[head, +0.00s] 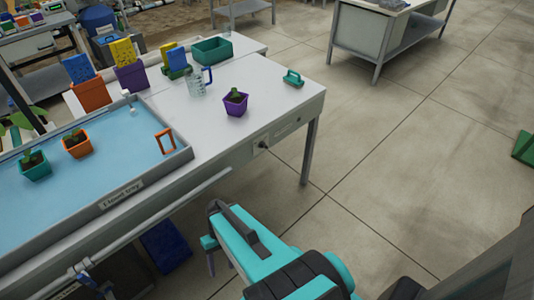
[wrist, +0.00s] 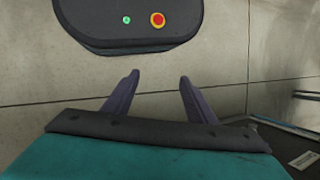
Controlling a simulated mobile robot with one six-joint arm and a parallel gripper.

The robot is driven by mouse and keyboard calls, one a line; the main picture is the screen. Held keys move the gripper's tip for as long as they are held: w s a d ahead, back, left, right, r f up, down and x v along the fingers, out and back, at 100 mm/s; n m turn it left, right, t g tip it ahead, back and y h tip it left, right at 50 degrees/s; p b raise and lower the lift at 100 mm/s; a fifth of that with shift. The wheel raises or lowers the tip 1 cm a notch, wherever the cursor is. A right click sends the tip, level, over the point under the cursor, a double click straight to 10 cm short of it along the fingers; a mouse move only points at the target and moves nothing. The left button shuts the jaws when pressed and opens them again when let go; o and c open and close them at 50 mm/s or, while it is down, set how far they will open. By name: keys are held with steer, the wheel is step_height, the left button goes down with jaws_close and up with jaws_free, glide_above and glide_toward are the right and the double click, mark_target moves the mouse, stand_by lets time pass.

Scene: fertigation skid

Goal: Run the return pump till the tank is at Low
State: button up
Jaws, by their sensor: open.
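The blue flood tray (head: 176,160), with a label on its front that seems to read "Flood tray", lies on the bench at left in the head view. A small dark round fitting (head: 262,145) sits on the bench front by faint labels. I cannot tell whether it is the pump switch. No level mark reading Low is readable, and I cannot identify the tank. My gripper (head: 209,264) is in front of the bench, over the floor, apart from everything. In the wrist view its two dark fingers (wrist: 159,78) are spread and empty.
In the tray stand a teal pot (head: 35,171), an orange pot (head: 78,149) and an orange frame (head: 165,141). A purple pot (head: 235,107), clear jug (head: 196,86) and green-handled item (head: 293,79) stand on the bench. Pipes (head: 85,270) run below.

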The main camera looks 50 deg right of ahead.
steer(key=w+d+r+m+t+y+b, duration=0.25)
steer(key=w+d+t+b, duration=0.2)
steer(key=w+d, duration=0.45)
steer(key=m+t+h+b, duration=0.2)
steer(key=t+h+b, duration=0.2)
steer(key=t+b, duration=1.05)
glide_toward(263, 146)
steer(key=s+d+g, duration=0.1)
steer(key=s+d, duration=0.2)
steer(key=s, duration=0.2)
steer(key=shift+w+d+r+y, duration=0.15)
steer(key=shift+r+y, duration=0.1)
steer(key=shift+r, duration=0.15)
steer(key=x, duration=1.3)
steer(key=shift+w+b, duration=0.35)
steer(key=shift+b, duration=0.05)
